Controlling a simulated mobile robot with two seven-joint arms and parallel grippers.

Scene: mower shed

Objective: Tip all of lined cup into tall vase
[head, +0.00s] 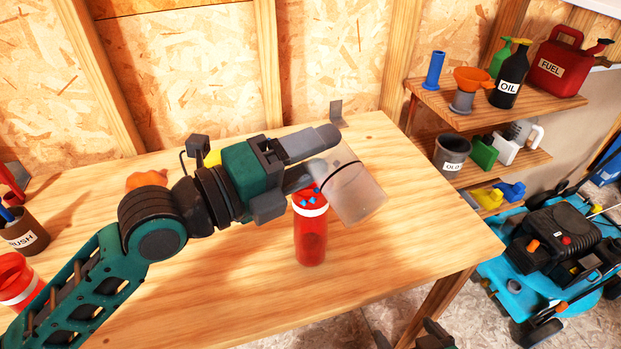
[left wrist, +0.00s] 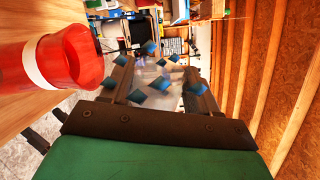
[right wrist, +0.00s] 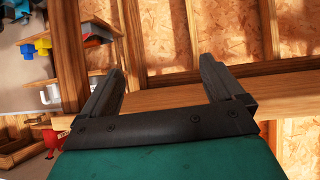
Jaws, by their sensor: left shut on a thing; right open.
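My left gripper (head: 312,158) is shut on the lined cup (head: 358,195), a clear cup with a dark line around it. The cup is steeply tilted, just above and right of the tall vase's mouth. The tall vase (head: 311,240) is red and see-through with a white band, upright on the bench; it also shows in the left wrist view (left wrist: 72,62). Small blue pieces (head: 309,201) show at the vase's mouth. In the left wrist view several blue pieces (left wrist: 152,86) show around the fingers. My right gripper (right wrist: 162,85) is open and empty in the right wrist view.
A second red cup with a white band (head: 20,282) and a brush pot (head: 24,236) stand at the bench's left. An orange object (head: 147,179) lies behind my arm. Shelves (head: 440,103) and a blue mower (head: 550,265) are at right. The bench's right part is clear.

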